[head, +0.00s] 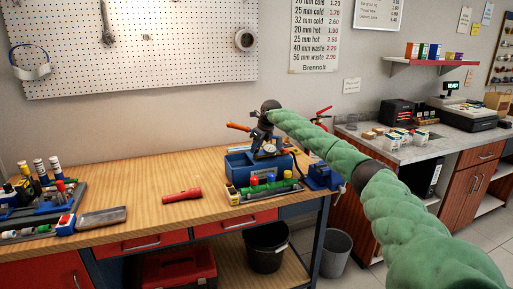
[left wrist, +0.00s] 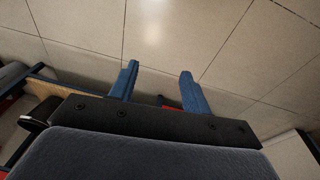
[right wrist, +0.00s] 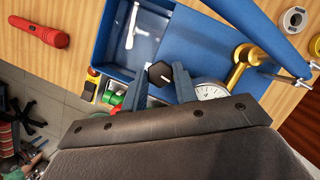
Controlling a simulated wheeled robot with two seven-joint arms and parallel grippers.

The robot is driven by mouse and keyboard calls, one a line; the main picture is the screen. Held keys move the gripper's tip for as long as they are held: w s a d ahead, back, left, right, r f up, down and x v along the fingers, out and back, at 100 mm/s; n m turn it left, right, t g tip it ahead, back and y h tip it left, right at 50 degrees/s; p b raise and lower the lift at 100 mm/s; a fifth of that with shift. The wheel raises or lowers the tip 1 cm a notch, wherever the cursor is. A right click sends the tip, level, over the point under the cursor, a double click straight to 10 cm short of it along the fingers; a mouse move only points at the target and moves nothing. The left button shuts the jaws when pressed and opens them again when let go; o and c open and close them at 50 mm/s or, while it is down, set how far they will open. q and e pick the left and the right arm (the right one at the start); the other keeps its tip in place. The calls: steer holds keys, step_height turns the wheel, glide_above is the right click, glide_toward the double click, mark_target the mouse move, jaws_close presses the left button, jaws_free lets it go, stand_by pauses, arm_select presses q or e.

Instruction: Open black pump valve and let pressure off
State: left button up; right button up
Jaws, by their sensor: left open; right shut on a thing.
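The blue test pump (head: 237,167) stands on the wooden bench, and its blue tank (right wrist: 112,40) shows in the right wrist view. Its black valve knob (right wrist: 160,73) is six-sided with a light mark on top. My right gripper (head: 262,143) reaches down over the pump. In the right wrist view its blue fingers (right wrist: 158,82) are on either side of the knob, shut on it. A white-faced gauge (right wrist: 211,92) sits right beside the fingers, partly hidden. My left gripper (left wrist: 160,86) is open and empty above the tiled floor, outside the head view.
A red flashlight (head: 182,195) lies left of the pump. Brass fittings (right wrist: 243,62) are close to the gripper.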

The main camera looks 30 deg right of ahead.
steer(key=o, duration=0.7)
steer(key=shift+r, duration=0.15)
steer(key=shift+s+d+r, duration=0.1)
steer(key=shift+s+r, duration=0.1)
steer(key=shift+r, duration=0.1)
arm_select(q)
step_height(320, 180, up, 7)
steer(key=s+b, duration=0.1)
steer(key=b, duration=0.1)
steer(key=shift+s, duration=0.35)
arm_select(e)
steer(key=shift+v, duration=3.35)
